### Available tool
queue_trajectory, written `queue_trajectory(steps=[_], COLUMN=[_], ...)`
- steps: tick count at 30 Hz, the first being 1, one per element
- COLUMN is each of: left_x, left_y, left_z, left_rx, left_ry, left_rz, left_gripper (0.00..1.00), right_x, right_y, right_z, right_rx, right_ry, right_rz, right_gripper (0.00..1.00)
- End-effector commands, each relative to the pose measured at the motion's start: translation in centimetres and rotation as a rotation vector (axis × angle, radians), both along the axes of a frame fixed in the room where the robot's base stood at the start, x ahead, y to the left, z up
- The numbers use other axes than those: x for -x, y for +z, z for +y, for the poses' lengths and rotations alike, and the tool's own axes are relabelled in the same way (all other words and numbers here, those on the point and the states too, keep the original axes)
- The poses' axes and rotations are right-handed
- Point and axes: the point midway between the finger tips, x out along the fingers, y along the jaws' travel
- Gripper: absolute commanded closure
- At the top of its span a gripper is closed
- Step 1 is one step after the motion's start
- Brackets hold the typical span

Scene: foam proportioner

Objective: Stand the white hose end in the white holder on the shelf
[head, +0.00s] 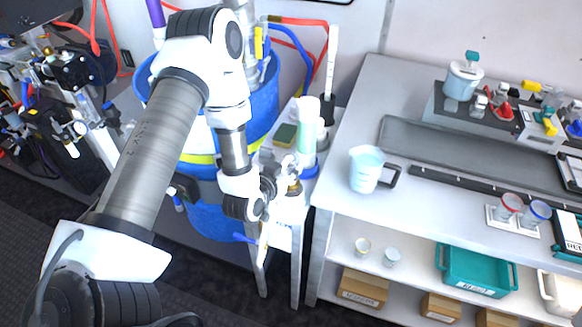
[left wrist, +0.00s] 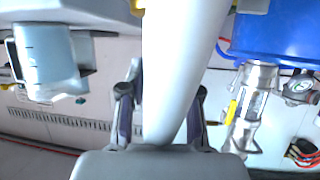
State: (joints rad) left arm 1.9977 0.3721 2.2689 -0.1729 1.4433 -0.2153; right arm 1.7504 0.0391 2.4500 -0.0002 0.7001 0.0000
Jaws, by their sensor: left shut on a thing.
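My left gripper (head: 268,190) is in front of the small side stand, beside the blue barrel. In the left wrist view its two dark fingers (left wrist: 160,115) are closed on a thick, smooth white tube, the white hose end (left wrist: 182,60). The tube runs from between the fingers to the top of that view. I cannot pick out the white holder with certainty. My right gripper is not in view.
The blue barrel (head: 214,222) stands close behind my left arm. A pitcher (head: 366,168) stands on the bench's left part. Dark floor is clear in front.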

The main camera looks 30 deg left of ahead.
Motion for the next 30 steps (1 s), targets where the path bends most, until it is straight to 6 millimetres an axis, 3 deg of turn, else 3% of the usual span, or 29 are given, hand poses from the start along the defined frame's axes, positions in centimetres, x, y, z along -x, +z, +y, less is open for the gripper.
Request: queue_trajectory(steps=[12, 30], left_x=[0.0, 0.0], left_y=[-5.0, -5.0], left_z=[-0.1, -0.1], left_rx=[-0.001, 0.000], left_ry=[-0.001, -0.001], left_rz=[-0.001, -0.001], left_gripper=[1.00, 1.00], right_x=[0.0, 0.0], right_y=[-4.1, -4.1], right_z=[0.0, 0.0], right_rx=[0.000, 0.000], right_ry=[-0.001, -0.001], right_rz=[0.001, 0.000], right_gripper=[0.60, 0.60])
